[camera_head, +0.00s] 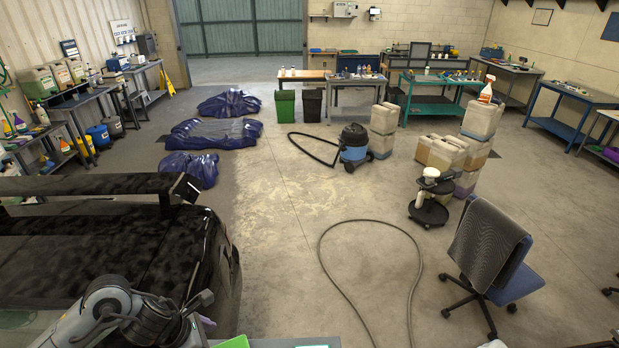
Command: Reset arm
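One of my arms (112,308) comes in from the lower left, in front of the black car. My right gripper does not show; only a small pale and dark bit is at the bottom right edge.
The black car (110,240) fills the left foreground. A hose (350,222) loops over the floor. A blue office chair (490,255) and a black wheeled stool (428,211) stand at right. A vacuum (354,146), jugs (442,152) and purple-wrapped bundles (215,133) stand farther back.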

